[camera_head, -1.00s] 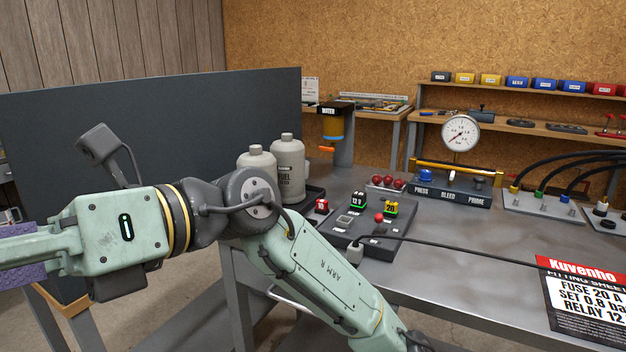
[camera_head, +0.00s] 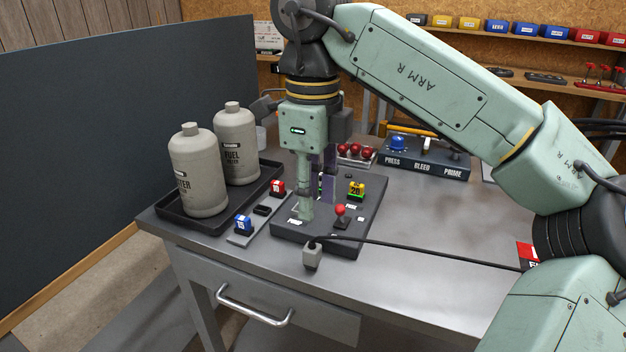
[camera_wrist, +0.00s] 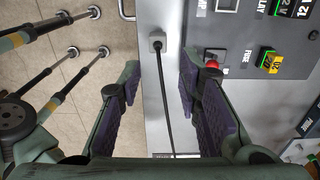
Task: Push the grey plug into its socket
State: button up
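The grey plug (camera_head: 312,257) is a small grey block on the end of a black cable. It lies at the table's front edge, just in front of the dark fuse panel (camera_head: 366,217). It also shows in the wrist view (camera_wrist: 157,43), seen through the gap between the fingers. My gripper (camera_head: 317,200) points down over the panel's left part, behind the plug in the head view. Its purple-padded fingers are apart and empty in the wrist view (camera_wrist: 158,80). A light grey square, perhaps the socket (camera_wrist: 227,5), shows on the panel; my gripper seems to hide it in the head view.
A red knob (camera_head: 340,210) and a yellow-green fuse block (camera_head: 356,190) stand on the panel. Two bottles (camera_head: 198,170) stand in a black tray at left. The cable (camera_head: 430,251) runs right across the table. Bare table lies at right.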

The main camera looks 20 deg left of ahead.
aim_at(312, 242)
notch_tip(312, 242, down, 10)
jog(key=shift+s+f+p, duration=0.15)
jog(key=shift+f+p, duration=0.1)
jog(key=shift+p, duration=0.3)
jog(key=shift+c, duration=0.2)
grip_shut()
jog(key=shift+c, duration=1.3)
grip_release()
grip_shut()
jog(key=shift+r, duration=0.2)
jog(key=shift+r+p, duration=0.6)
jog(key=shift+r, duration=0.2)
